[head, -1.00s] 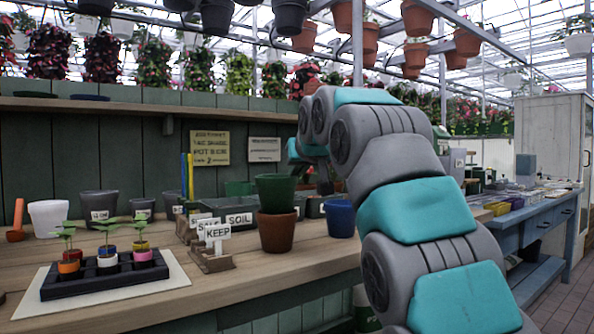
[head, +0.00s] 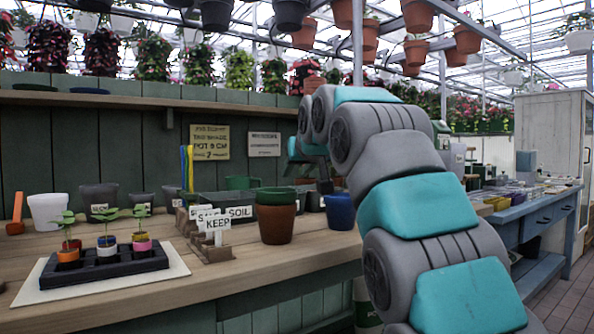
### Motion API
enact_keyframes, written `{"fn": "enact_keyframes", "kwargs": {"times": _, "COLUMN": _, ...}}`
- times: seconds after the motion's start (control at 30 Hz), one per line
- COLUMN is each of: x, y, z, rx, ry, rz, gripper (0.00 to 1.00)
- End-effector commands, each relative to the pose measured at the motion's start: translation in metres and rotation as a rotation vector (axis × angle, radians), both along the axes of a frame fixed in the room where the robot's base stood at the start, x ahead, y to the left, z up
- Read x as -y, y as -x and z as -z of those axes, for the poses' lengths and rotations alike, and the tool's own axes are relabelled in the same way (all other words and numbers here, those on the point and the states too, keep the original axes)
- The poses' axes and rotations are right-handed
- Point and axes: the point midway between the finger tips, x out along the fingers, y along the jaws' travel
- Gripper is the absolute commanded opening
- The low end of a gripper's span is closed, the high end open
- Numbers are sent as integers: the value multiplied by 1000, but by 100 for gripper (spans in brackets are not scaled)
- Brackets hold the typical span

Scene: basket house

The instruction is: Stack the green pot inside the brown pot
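The brown pot (head: 276,226) stands upright on the wooden bench, left of my arm. The green pot (head: 276,196) sits inside it, upright, with only its upper band and rim showing above the brown rim. The depth of its base inside is hidden. My arm reaches in from the right, and its end is behind the pots, to their right. A dark part there (head: 325,186) may be my gripper, but it is small and partly hidden. I cannot make out its fingers. No finger is seen touching either pot.
A KEEP sign (head: 217,225) and a SOIL sign (head: 238,212) stand left of the pots. A blue pot (head: 341,211) stands to the right. A black seedling tray (head: 103,268) lies at front left. The bench in front of the pots is clear.

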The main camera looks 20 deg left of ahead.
Motion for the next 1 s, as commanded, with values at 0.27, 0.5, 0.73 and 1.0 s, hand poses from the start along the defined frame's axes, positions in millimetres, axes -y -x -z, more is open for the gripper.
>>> {"fn": "enact_keyframes", "kwargs": {"times": 0.27, "x": 1, "y": 2, "z": -1, "rx": 0, "ry": 0, "rz": 0, "gripper": 39}}
{"fn": "enact_keyframes", "kwargs": {"times": 0.5, "x": 9, "y": 15, "z": -7, "rx": -1, "ry": 1, "rz": 1, "gripper": 39}}
{"fn": "enact_keyframes", "kwargs": {"times": 0.73, "x": 24, "y": 42, "z": -22, "rx": 2, "ry": 0, "rz": 0, "gripper": 39}}
{"fn": "enact_keyframes", "kwargs": {"times": 1.0, "x": 36, "y": 62, "z": -31, "rx": -1, "ry": 1, "rz": 0, "gripper": 39}}
